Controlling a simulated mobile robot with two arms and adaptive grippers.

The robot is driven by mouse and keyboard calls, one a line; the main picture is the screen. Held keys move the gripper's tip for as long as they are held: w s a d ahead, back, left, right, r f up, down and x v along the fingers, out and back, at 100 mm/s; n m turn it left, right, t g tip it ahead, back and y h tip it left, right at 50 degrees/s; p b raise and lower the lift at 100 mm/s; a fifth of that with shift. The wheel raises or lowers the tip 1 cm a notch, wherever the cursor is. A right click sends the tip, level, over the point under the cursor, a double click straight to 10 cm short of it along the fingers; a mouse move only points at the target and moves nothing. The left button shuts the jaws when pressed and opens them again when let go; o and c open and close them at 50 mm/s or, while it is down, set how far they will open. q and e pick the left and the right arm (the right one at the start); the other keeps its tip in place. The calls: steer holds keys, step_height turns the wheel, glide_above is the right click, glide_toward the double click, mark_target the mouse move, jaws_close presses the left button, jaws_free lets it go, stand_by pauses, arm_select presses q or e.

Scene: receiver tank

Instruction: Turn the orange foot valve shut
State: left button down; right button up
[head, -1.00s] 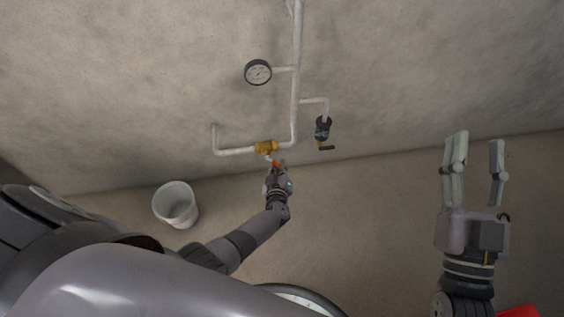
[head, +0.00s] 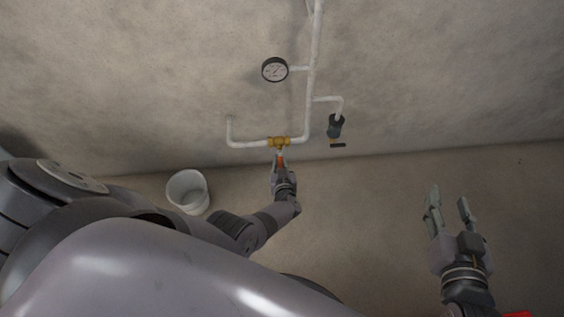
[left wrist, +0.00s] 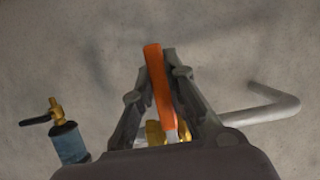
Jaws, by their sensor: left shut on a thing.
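The foot valve has a brass body (head: 279,142) on the low horizontal stretch of white pipe by the wall. Its orange handle (head: 281,160) points down from the body, roughly square across the pipe. My left gripper (head: 281,168) is shut on this handle. In the left wrist view the orange handle (left wrist: 157,80) stands between the two fingers (left wrist: 158,88), its tip past them; the brass body (left wrist: 155,132) is partly hidden behind them. My right gripper (head: 449,197) is open and empty, off to the right over the floor.
A round gauge (head: 275,69) and a blue-grey fitting with a black lever (head: 337,145) branch off the vertical pipe (head: 314,60). The fitting also shows in the left wrist view (left wrist: 68,144). A white bucket (head: 188,191) stands left.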

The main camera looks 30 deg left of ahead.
arm_select(q)
steer(key=shift+s+f, duration=0.1)
stand_by(0.3)
steer(key=c, duration=1.6)
jaws_free()
steer(key=shift+a, duration=0.1)
